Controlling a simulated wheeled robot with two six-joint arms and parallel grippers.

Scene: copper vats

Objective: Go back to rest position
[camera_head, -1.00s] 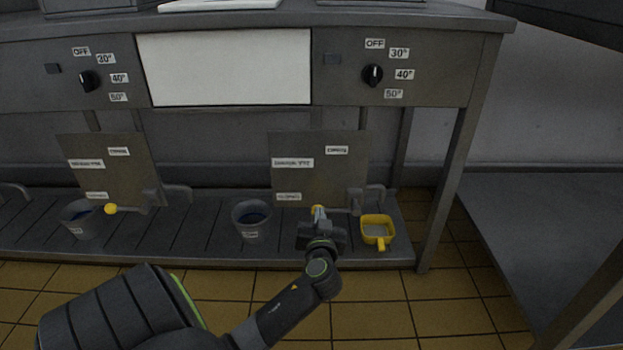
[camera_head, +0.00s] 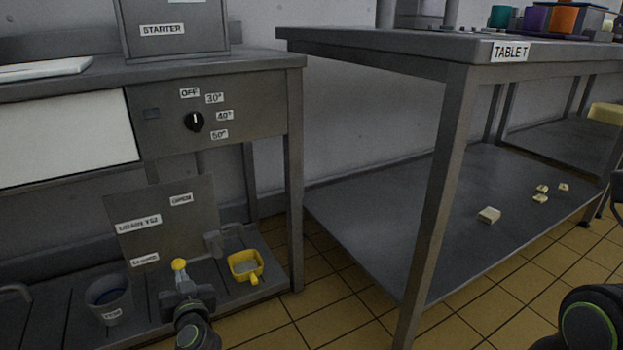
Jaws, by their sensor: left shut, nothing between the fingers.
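My left gripper (camera_head: 184,290) is at the lower left, low in front of the bench. Its fingers are shut and empty. A yellow tap knob (camera_head: 179,264) shows just beyond the fingers; I cannot tell if they touch. A yellow square scoop (camera_head: 245,266) stands to the right of the gripper, and a grey bucket (camera_head: 109,299) stands to its left. Part of my right arm shows at the lower right edge; its gripper is out of view.
The bench's control panel with its black dial (camera_head: 194,122) is above. Table T (camera_head: 385,44) stands to the right, with several pale blocks on its lower shelf (camera_head: 400,215). The tiled floor (camera_head: 335,290) between is clear.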

